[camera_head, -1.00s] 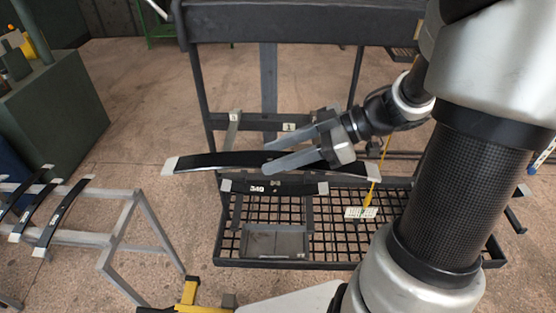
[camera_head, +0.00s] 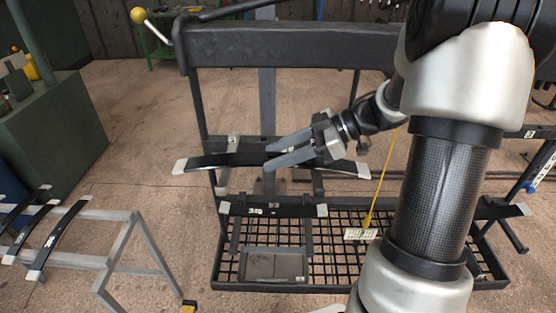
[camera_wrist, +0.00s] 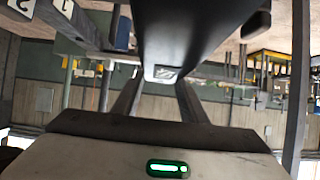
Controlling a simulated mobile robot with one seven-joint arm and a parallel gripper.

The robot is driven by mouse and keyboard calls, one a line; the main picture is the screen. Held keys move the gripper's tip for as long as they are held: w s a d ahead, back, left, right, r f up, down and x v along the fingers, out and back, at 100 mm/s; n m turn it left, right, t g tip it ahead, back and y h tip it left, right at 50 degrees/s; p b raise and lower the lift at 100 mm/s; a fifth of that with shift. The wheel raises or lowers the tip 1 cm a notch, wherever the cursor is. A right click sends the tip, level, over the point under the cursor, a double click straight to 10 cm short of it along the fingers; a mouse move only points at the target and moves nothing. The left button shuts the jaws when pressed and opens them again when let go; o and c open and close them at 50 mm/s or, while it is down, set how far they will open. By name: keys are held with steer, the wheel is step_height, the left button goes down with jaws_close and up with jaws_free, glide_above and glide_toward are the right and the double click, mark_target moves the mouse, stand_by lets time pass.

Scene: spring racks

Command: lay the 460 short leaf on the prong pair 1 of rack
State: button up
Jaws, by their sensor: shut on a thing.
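My gripper (camera_head: 272,156) is shut on a long black curved leaf (camera_head: 215,160) with pale ends. The leaf lies level across the picture, in front of the rack's upper crossbar. The number on the held leaf cannot be read. The rack (camera_head: 218,235) is a dark frame with a grid shelf. A numbered tag (camera_head: 233,140) on a prong stands just behind the leaf's left half; the right prong is partly hidden by my gripper. I cannot tell whether leaf and prongs touch. In the wrist view the leaf (camera_wrist: 200,30) runs away from the camera between my fingers.
A shorter leaf marked 340 (camera_head: 285,210) lies lower on the rack's front. Another leaf end (camera_head: 523,209) shows at right. Several leaves (camera_head: 45,250) lie on a grey stand at left.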

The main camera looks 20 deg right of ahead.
steer(key=shift+w+d+r, duration=0.1)
steer(key=shift+w, duration=0.35)
steer(key=shift+f+b, duration=0.35)
steer(key=shift+f, duration=0.95)
